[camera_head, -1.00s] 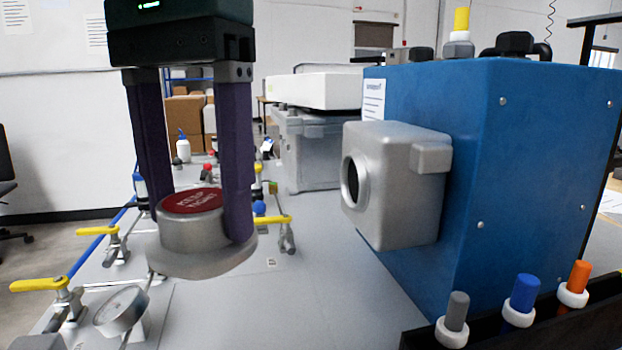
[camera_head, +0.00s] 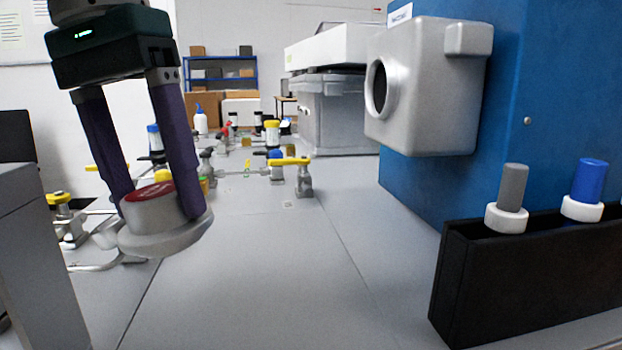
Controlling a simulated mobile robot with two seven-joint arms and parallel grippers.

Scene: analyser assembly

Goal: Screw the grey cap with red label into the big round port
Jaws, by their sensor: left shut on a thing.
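The grey cap (camera_head: 150,218) is a metal disc with a wide flange and a red label on top. My left gripper (camera_head: 157,208) is shut on it, one dark finger on each side, and holds it above the bench at the left of the head view. The label faces up and the cap is slightly tilted. The big round port (camera_head: 380,90) opens on the left face of a silver housing (camera_head: 430,95) on the blue analyser. The cap is well to the left of the port and lower in the picture. My right gripper is not in view.
A black rack (camera_head: 530,270) with grey and blue plugs stands at the front right. Valves with yellow handles (camera_head: 290,161) and pipes sit behind the cap. A grey-white machine (camera_head: 330,110) stands further back. The middle of the grey bench (camera_head: 260,270) is clear.

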